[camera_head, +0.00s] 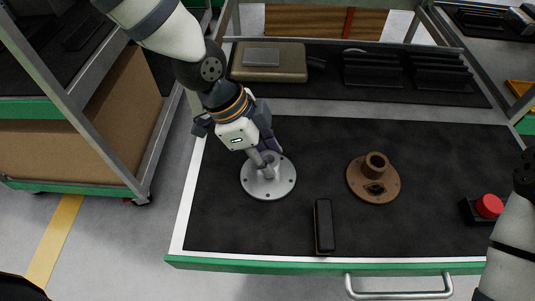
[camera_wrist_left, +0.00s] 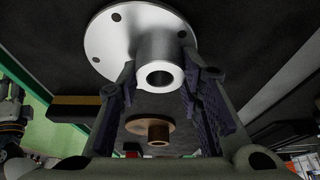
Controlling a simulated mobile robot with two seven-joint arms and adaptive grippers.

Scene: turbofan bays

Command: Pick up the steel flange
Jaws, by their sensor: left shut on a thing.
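The steel flange (camera_head: 258,188), a silver round plate with bolt holes and a central hollow neck, is at the left of the black mat. In the left wrist view the flange (camera_wrist_left: 118,38) fills the top middle, its neck pointing toward the camera. My left gripper (camera_head: 267,164) comes from above and is shut on the neck. In the left wrist view the gripper's fingers (camera_wrist_left: 160,78) stand on either side of the neck. I cannot tell whether the plate touches the mat. My right gripper is out of view.
A brown flange (camera_head: 364,185) lies to the right on the black mat (camera_head: 430,225). A dark oblong block (camera_head: 324,226) lies near the front edge. A red button (camera_head: 489,206) is at the right. A brownish case (camera_head: 268,62) and black racks (camera_head: 405,70) stand behind.

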